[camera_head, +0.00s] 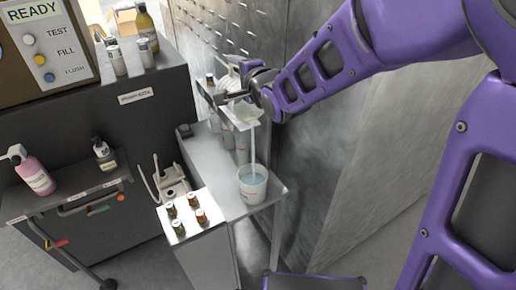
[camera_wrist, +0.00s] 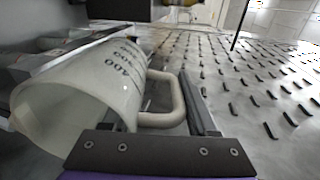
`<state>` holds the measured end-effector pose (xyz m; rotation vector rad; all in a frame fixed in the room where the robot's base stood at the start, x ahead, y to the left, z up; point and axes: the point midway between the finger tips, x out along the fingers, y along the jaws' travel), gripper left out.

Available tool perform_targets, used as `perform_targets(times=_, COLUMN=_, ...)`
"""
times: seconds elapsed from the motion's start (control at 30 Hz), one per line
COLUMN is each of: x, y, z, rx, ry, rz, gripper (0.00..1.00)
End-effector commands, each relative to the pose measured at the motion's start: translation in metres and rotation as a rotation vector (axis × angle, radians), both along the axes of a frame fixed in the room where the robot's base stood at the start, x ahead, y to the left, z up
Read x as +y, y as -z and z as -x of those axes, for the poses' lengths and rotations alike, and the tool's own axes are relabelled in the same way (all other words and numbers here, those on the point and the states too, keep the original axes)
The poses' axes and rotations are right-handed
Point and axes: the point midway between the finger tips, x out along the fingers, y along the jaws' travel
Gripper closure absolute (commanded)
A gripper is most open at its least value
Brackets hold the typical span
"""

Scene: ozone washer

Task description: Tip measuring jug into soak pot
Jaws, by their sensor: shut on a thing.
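My gripper (camera_head: 252,90) is shut on the handle of the measuring jug (camera_head: 246,112) and holds it in the air, tipped over. In the wrist view the jug (camera_wrist: 85,85) is translucent white with dark printed marks, lying nearly on its side, its open mouth to the lower left. Its looped handle (camera_wrist: 176,100) is by the dark gripper parts. In the head view a thin pale stream falls from the jug into the soak pot (camera_head: 252,190). The pot is white, upright, with pale blue liquid inside, on a metal bench below the jug.
Small brown bottles stand on a white-topped box (camera_head: 190,216) left of the pot. Grey canisters (camera_head: 228,138) stand behind, under my gripper. A perforated metal wall (camera_head: 240,28) is close behind. A dark cart (camera_head: 70,195) with bottles is at the left.

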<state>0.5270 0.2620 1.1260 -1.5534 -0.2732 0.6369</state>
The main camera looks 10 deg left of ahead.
Motion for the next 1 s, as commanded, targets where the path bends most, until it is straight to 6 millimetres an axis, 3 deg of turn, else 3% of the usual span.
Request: perform_targets(times=1.0, x=-0.0012, y=0.0003, z=0.0019, rx=-0.032, ry=0.000, rz=-0.020, gripper=1.00)
